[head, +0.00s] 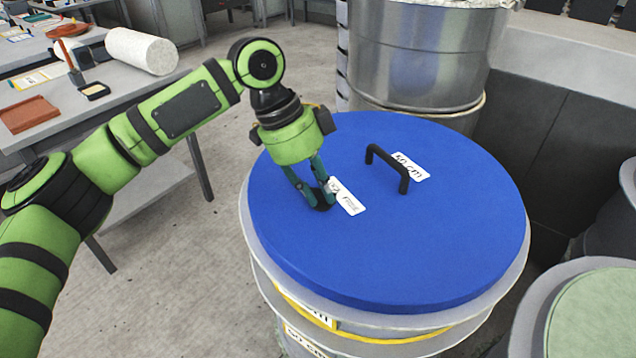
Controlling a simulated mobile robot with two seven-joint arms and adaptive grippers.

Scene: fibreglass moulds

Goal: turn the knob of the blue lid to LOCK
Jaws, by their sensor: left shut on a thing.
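The blue lid (440,240) lies flat on a large round drum (350,338) at the centre right. A black knob (321,206) sits on the left part of the lid. My left gripper (319,199) points down from above and is shut on the knob, hiding much of it. A white label (346,197) lies on the lid just right of the fingertips; its writing is too small to read. A black handle (388,166) stands on the lid, with a "50 cm" label (410,165) behind it. My right gripper is out of view.
A metal drum (420,55) stands directly behind the lid. A pale green-topped container (595,315) is close at the lower right. A grey table (90,100) with a white roll (142,51) stands at the left. Open floor lies between table and drum.

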